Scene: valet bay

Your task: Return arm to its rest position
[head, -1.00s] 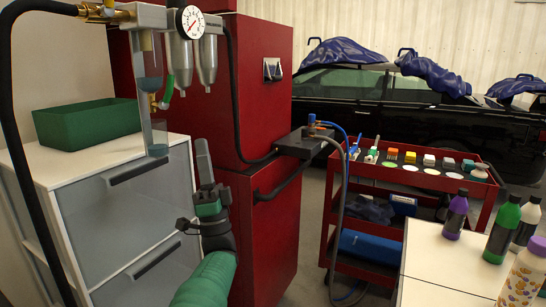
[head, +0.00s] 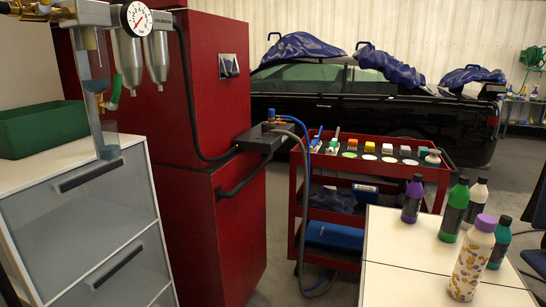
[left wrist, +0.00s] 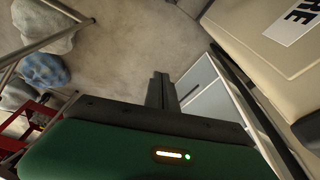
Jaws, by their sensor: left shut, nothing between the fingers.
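My left gripper (left wrist: 161,77) shows in the left wrist view, its two dark fingers together with nothing between them. It points over a bare grey floor (left wrist: 130,50), beside a white and grey drawer cabinet (left wrist: 202,85). My left arm and gripper do not show in the head view. My right gripper is in neither view.
In the head view, a drawer cabinet (head: 85,225) with a green bin (head: 42,128) and a tall red cabinet (head: 205,215) stand left. A red cart (head: 292,205), a white table (head: 400,240) with several bottles and a black car (head: 400,105) are further right.

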